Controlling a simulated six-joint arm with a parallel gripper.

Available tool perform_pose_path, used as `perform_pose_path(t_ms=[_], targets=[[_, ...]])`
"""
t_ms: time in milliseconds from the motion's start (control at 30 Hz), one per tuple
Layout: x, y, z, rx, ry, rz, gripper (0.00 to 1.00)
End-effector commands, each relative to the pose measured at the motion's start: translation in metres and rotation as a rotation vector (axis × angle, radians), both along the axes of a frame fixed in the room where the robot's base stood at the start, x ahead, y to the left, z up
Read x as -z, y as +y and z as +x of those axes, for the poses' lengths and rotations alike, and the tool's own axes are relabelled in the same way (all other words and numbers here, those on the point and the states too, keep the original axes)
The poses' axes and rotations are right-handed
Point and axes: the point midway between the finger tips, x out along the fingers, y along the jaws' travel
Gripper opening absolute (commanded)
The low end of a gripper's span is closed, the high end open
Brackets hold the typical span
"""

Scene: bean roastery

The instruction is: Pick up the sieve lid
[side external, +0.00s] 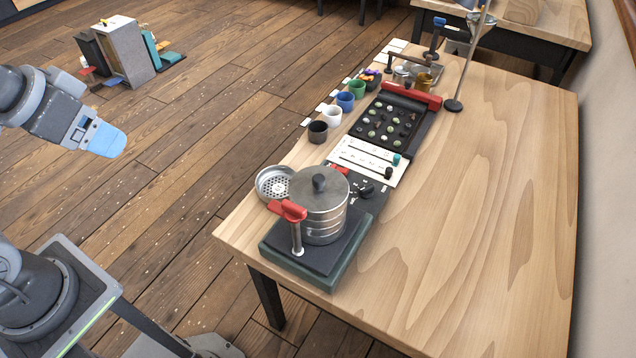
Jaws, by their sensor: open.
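The sieve lid (305,192) is a round metal disc with a dark knob on top. It lies on a stack of metal sieve rings (322,228) near the table's front left corner. The stack stands on a dark shaker base with a green lower edge (312,276). A red clamp handle (290,210) on a metal post is at the stack's front left and overlaps its outline. My gripper (108,142) has a blue end and is at the upper left, over the floor and well apart from the lid. Nothing shows held in it; its fingers are hard to make out.
Several small cups, including a white one (333,115), line the table's left edge. A dark bean tray (385,128) and a white card (362,160) lie beyond. The table's (480,190) right side is clear.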

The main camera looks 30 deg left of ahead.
Motion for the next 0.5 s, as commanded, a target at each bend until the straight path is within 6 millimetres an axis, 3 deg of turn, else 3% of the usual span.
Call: perform_pose_path(t_ms=[133, 367, 500], targets=[[0.0, 0.0, 0.0, 0.0, 0.0, 0.0, 0.55], [-0.001, 0.0, 0.001, -0.003, 0.002, -0.003, 0.55], [-0.011, -0.006, 0.015, -0.061, 0.034, -0.042, 0.55]])
